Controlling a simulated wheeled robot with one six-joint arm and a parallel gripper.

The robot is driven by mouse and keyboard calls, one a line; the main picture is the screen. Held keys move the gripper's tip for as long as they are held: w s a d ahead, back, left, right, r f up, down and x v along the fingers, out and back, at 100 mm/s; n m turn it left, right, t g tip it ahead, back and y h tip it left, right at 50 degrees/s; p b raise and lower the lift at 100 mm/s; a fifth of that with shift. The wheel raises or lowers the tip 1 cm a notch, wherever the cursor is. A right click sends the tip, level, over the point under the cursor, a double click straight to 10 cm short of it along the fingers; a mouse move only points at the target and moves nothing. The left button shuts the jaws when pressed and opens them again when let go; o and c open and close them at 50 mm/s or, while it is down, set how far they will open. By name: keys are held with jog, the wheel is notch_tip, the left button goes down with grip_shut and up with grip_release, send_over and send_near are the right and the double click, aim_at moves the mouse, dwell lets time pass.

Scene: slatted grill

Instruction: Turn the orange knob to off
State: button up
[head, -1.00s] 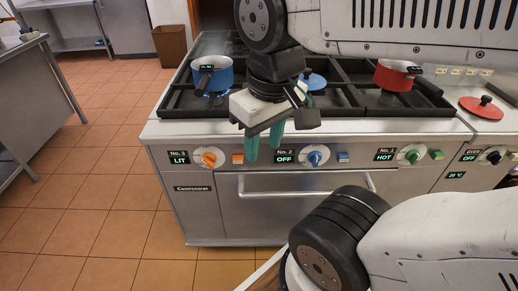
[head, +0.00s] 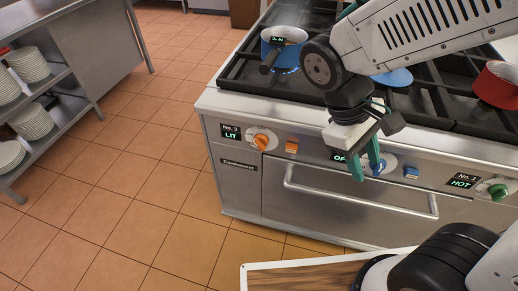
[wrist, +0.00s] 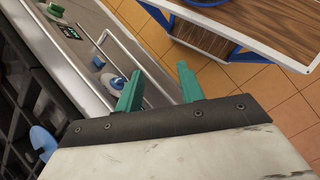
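The orange knob (head: 261,142) is on a white dial at the left of the stove's front panel. The display (head: 231,132) beside it reads "No. 3 LIT". A small flame shows under the blue pot (head: 284,44) at the back left. My gripper (head: 366,164) is to the right of the orange knob, in front of the panel near the blue knob (head: 389,163). Its two green fingers are apart with nothing between them, as the wrist view (wrist: 158,88) also shows. The orange knob is out of the wrist view. The No. 2 display is partly hidden by my gripper.
An orange block (head: 292,147) and a blue block (head: 411,172) sit on the panel. The oven handle (head: 360,204) sticks out below. The green knob (head: 497,191) is by a "HOT" display. A plate shelf (head: 75,75) stands left; the tiled floor (head: 130,190) between is clear.

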jog(key=w+a+f+n+t+h, duration=0.1)
jog(key=w+a+f+n+h, duration=0.1)
jog(key=w+f+n+h, duration=0.3)
jog(key=n+t+y, duration=0.4)
jog(key=n+t, duration=1.5)
jog(key=n, duration=0.9)
send_near(258, 147)
jog(key=w, duration=0.2)
jog(key=x, duration=0.7)
jog(key=shift+s+d, duration=0.15)
jog(key=shift+d, duration=0.2)
grip_shut()
